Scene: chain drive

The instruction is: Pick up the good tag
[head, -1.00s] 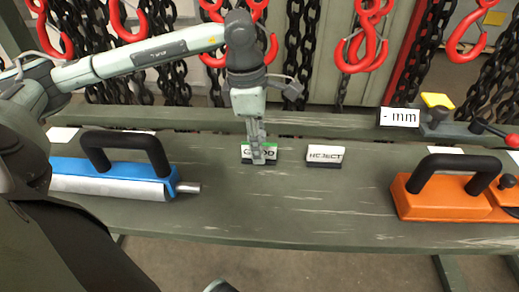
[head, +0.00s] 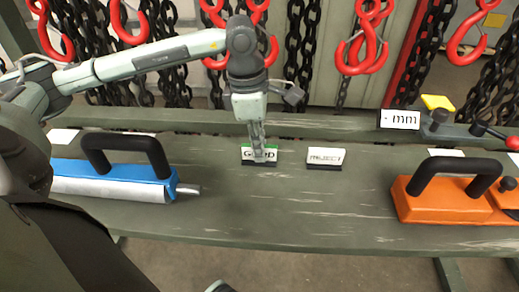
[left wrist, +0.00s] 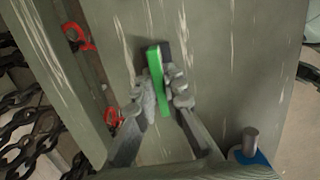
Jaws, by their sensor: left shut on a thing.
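The good tag (head: 246,153) is a small white card with a green top edge and a dark base, standing upright on the bench. My left gripper (head: 259,157) points down at it and its fingers cover the middle of the word. In the left wrist view the green edge of the good tag (left wrist: 160,92) lies between the two fingers of my left gripper (left wrist: 165,90), which are shut on it. The reject tag (head: 325,156), white with a dark base, stands just to the right. My right gripper is not in view.
A blue tool (head: 115,178) with a black handle lies left on the green bench (head: 300,215). An orange tool (head: 425,205) lies right. A display reading mm (head: 399,119) stands at the back right. Chains with red hooks (head: 362,50) hang behind. The bench front is clear.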

